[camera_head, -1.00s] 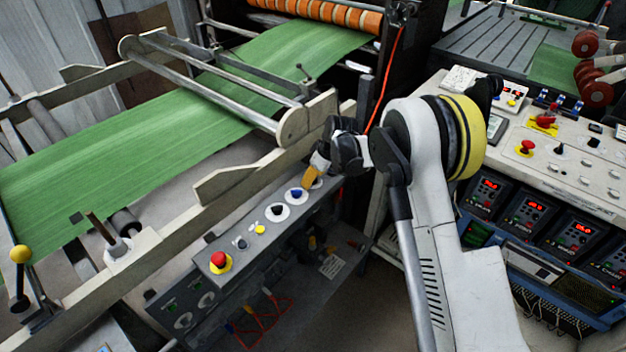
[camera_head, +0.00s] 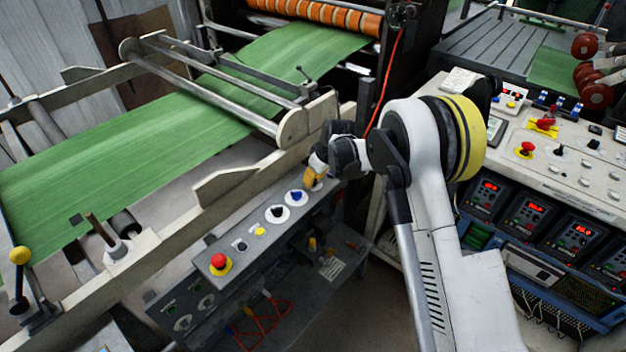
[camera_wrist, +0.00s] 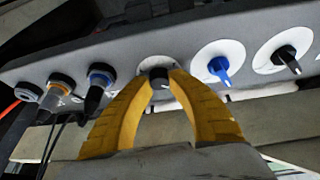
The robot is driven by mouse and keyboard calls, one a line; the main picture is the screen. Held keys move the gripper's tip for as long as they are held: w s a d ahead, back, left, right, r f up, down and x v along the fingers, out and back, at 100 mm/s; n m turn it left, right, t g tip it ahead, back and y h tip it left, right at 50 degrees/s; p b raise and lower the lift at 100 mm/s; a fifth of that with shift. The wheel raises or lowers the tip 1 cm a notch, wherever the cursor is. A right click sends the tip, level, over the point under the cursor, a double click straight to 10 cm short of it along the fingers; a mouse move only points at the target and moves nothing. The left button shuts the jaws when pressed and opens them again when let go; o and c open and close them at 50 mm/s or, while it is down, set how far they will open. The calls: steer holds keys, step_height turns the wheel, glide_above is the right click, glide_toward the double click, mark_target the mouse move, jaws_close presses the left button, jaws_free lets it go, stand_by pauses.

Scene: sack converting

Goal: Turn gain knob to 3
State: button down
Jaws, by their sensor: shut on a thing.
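A dark round knob (camera_wrist: 159,77) on a white dial plate (camera_wrist: 150,62) sits on the grey control panel (camera_head: 238,220). My gripper (camera_wrist: 160,82) has its two yellow fingers closed on this knob, one on each side. In the head view my gripper (camera_head: 314,180) is at the far right end of the panel and mostly hides the knob. The dial's markings and the knob's pointer cannot be read, so I cannot tell its setting or confirm its label.
Beside the held knob are a blue knob (camera_wrist: 220,68) and a black knob (camera_wrist: 287,57). Cable connectors (camera_wrist: 100,78) are on its other side. A red emergency button (camera_head: 218,261) is at the panel's near end. A machine frame rail (camera_head: 226,184) runs close behind.

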steer(key=m+h, duration=0.1)
steer(key=m, duration=0.1)
steer(key=m+t, duration=0.1)
steer(key=m, duration=0.2)
steer(key=shift+a+h+b, duration=0.1)
steer(key=shift+h+b, duration=0.2)
steer(key=shift+h, duration=0.1)
steer(key=m+h, duration=0.2)
steer(key=m, duration=0.3)
steer(key=shift+m, duration=0.4)
steer(key=c, duration=1.2)
jaws_free()
steer(key=v, duration=1.2)
